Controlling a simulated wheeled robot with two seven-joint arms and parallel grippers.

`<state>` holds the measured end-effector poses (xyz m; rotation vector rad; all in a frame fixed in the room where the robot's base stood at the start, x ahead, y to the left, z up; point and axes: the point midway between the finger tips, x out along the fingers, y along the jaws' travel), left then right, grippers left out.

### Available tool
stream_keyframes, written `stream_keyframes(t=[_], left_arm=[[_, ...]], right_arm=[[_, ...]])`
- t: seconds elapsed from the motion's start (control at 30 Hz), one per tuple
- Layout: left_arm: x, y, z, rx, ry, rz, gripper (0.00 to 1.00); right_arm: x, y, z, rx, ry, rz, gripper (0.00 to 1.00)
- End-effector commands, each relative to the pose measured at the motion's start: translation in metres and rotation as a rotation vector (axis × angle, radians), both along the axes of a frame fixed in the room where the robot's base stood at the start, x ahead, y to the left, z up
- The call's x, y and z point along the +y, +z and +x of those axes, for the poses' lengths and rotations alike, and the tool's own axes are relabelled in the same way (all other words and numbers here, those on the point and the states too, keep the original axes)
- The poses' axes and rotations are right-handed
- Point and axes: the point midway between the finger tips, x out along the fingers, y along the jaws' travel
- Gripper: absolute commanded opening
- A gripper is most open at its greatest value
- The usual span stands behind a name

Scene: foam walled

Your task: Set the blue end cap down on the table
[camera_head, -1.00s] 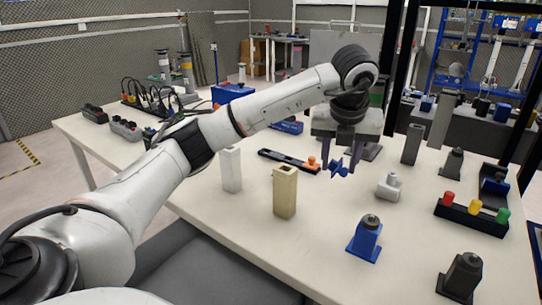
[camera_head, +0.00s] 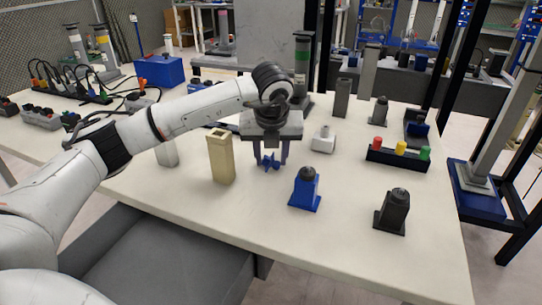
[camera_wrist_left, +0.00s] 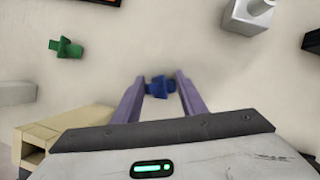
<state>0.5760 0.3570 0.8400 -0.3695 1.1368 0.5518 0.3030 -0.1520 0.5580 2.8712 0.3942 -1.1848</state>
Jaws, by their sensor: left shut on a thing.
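The blue end cap (camera_head: 271,162) is a small dark blue piece with lobes. My left gripper (camera_head: 270,160) points down and is shut on it, with one purple finger on each side. In the left wrist view the cap (camera_wrist_left: 159,87) sits between the fingertips (camera_wrist_left: 160,86). It is low over the pale table (camera_head: 260,225), between the beige hollow block and the blue post. I cannot tell whether it touches the tabletop. My right gripper is not in view.
The beige block (camera_head: 221,160) stands left of the gripper and the blue post (camera_head: 305,190) right of it. A dark post (camera_head: 391,212), a white fitting (camera_head: 323,139) and a rack of coloured knobs (camera_head: 398,153) are farther right. A green cap (camera_wrist_left: 67,48) lies on the table. The front middle is clear.

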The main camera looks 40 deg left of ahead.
Motion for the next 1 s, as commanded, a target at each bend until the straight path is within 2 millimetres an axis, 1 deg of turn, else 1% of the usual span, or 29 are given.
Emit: stream_keyframes(t=[0.1,0.13,0.23,0.5,0.63,0.77,1.0], left_arm=[[0.0,-0.002,0.0,0.0,0.0,0.0,0.17],[0.0,-0.002,0.0,0.0,0.0,0.0,0.4],[0.0,-0.001,0.0,0.0,0.0,0.0,0.57],[0.0,0.0,0.0,0.0,0.0,0.0,0.57],[-0.001,0.006,-0.001,-0.001,0.0,0.0,0.57],[-0.006,0.026,-0.007,-0.002,-0.002,0.0,0.57],[-0.018,0.074,-0.023,-0.004,-0.002,0.0,0.57]], right_arm=[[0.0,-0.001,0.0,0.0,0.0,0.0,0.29],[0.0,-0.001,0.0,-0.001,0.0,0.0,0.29],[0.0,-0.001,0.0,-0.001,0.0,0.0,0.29],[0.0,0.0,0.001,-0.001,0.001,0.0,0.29],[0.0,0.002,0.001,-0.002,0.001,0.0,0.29],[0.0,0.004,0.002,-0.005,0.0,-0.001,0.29],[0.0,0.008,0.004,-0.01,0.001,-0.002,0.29]])
